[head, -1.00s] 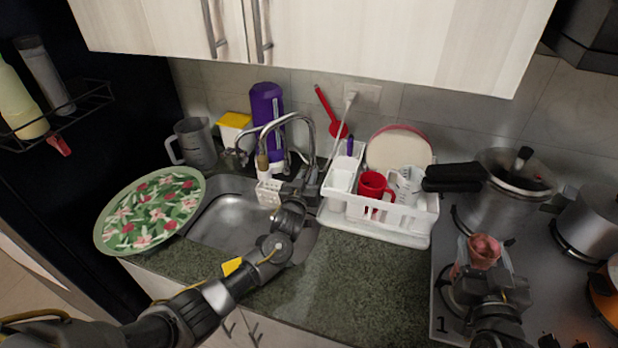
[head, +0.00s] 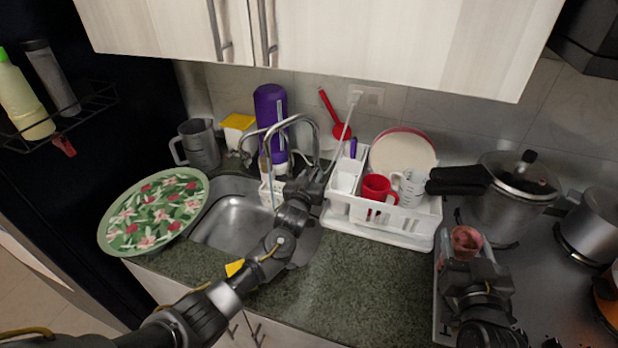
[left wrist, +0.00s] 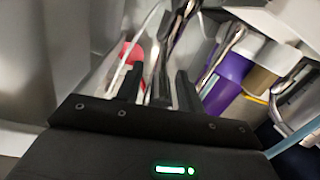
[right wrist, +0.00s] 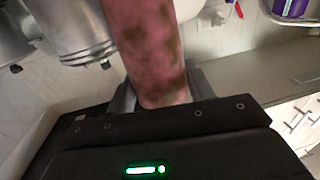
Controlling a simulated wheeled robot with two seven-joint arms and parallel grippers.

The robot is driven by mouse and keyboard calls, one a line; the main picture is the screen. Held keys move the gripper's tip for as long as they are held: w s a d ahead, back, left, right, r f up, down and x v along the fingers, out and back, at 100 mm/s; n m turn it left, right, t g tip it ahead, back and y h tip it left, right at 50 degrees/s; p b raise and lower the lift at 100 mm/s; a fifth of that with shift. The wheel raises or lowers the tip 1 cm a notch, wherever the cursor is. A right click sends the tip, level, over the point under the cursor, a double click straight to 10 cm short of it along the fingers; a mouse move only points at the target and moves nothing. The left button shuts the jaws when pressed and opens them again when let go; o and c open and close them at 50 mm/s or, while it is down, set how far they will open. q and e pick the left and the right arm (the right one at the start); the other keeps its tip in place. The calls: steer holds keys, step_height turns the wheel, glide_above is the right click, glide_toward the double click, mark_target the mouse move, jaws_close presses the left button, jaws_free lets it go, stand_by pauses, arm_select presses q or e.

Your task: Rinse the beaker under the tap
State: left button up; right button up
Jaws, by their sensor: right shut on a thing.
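The beaker (head: 466,242) is a pinkish, brown-stained cup. My right gripper (head: 468,264) is shut on it and holds it upright over the near left part of the hob. In the right wrist view the beaker (right wrist: 150,50) fills the space between the fingers. The tap (head: 292,120) arches over the metal sink (head: 235,222), and a thin bluish stream (head: 271,185) falls from it. My left gripper (head: 316,178) is at the right of the tap. In the left wrist view its fingers (left wrist: 158,88) stand apart with shiny metal between or behind them; whether they touch it is unclear.
A white dish rack (head: 400,224) with a red mug (head: 376,187) stands between sink and hob. A flowered tray (head: 112,238) leans at the sink's left edge. A pressure cooker (head: 505,205) stands behind the beaker. The counter (head: 350,285) before the rack is clear.

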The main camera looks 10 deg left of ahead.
arm_select(q)
steer(key=shift+o, duration=0.7)
steer(key=shift+s, duration=0.2)
arm_select(e)
steer(key=shift+f+b, duration=0.85)
steer(key=shift+b, duration=0.05)
arm_select(q)
steer(key=s+a+r, duration=0.1)
steer(key=s, duration=1)
steer(key=shift+s, duration=0.3)
